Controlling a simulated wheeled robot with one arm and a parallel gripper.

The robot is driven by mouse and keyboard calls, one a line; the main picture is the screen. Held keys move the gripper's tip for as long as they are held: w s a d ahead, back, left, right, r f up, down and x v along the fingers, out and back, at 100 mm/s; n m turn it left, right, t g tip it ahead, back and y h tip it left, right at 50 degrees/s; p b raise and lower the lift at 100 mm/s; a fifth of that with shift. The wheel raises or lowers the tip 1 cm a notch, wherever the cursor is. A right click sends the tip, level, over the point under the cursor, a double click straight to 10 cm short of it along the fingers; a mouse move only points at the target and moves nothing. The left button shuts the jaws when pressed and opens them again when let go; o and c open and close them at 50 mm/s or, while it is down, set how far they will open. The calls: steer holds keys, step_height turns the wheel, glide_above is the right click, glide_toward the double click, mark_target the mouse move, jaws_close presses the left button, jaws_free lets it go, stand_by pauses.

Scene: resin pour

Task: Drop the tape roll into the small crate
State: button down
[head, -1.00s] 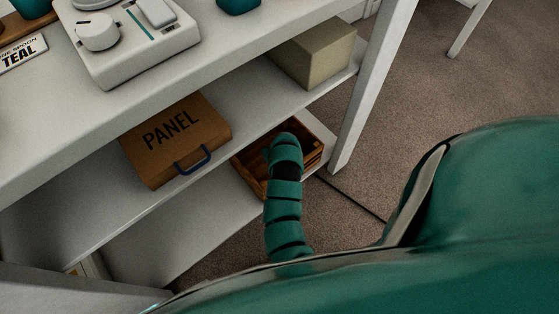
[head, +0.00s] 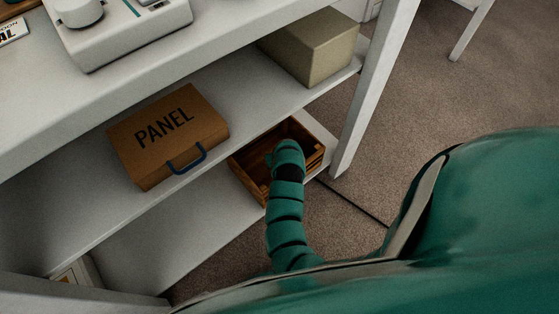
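The small crate (head: 248,179) is brown slatted wood and sits on the low shelf, near its right end. My teal segmented arm reaches over the crate's front edge. The end of the arm, where my gripper (head: 280,155) is, lies over or inside the crate. The fingers are not clear, so I cannot tell whether they are open or shut. The tape roll is not visible in this view. Part of the crate's inside is hidden by my arm.
A brown PANEL box (head: 168,135) with a blue handle lies on the middle shelf (head: 85,212). A beige box (head: 314,47) sits at that shelf's right end. A white table leg (head: 372,90) stands right of the crate. Carpet (head: 470,95) on the right is clear.

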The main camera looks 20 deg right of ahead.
steer(key=shift+f, duration=0.45)
steer(key=c, duration=1.2)
jaws_free()
steer(key=shift+o, duration=0.2)
steer(key=shift+r, duration=0.3)
steer(key=p+v, duration=0.5)
steer(key=v, duration=0.7)
steer(key=shift+r, duration=0.3)
